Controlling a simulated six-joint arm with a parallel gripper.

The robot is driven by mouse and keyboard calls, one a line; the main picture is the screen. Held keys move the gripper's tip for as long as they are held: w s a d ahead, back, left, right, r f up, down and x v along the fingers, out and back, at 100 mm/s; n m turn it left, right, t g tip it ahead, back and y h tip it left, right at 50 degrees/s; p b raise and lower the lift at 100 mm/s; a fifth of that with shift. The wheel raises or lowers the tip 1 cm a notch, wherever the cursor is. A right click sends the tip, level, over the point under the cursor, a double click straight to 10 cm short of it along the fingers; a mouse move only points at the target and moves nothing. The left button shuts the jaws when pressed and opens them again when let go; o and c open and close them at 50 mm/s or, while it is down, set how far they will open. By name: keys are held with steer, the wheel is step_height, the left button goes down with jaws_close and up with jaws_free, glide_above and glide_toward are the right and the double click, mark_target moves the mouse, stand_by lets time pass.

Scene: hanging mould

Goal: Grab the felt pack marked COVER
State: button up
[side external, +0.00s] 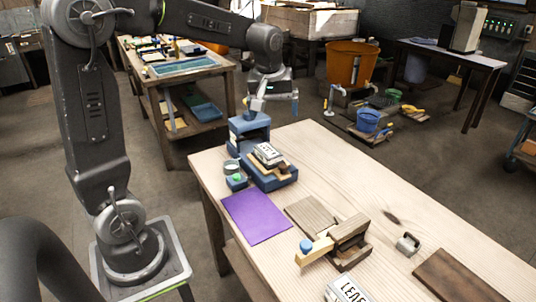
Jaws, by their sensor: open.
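A small pale pack with dark lettering (268,153) lies tilted on a wooden piece over a blue base (272,178) near the table's far left end. Its lettering is too small to read, so I cannot tell whether it says COVER. Another pale pack (347,290), lettered "LEA..." and cut off by the lower edge, lies at the front. My gripper (275,106) is open, pointing down above the table's far left corner. It is apart from the lettered pack, higher up and behind it in the picture. Nothing shows between its fingers.
A purple sheet (255,216) lies flat. A wooden clamp-like fixture (342,242), a metal piece (408,243) and a dark board (456,278) occupy the front. The table's right middle is mostly clear.

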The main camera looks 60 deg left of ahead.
steer(key=w+a+f+n+g, duration=0.1)
steer(key=w+a+f+n, duration=0.35)
steer(key=a, duration=0.25)
steer(key=n+g, duration=0.1)
steer(key=n, duration=0.2)
glide_toward(268, 149)
steer(key=f, duration=0.4)
steer(key=shift+s+a, duration=0.1)
steer(key=shift+s, duration=0.15)
steer(key=shift+w+a+f, duration=0.1)
steer(key=shift+a+f, duration=0.05)
steer(key=shift+f, duration=0.85)
steer(key=shift+w+a+f, duration=0.1)
steer(key=shift+a+f, duration=0.05)
steer(key=shift+f, duration=0.9)
steer(key=shift+w+a+f, duration=0.1)
steer(key=shift+a+f, duration=0.05)
steer(key=shift+f, duration=0.85)
steer(key=c, duration=1.1)
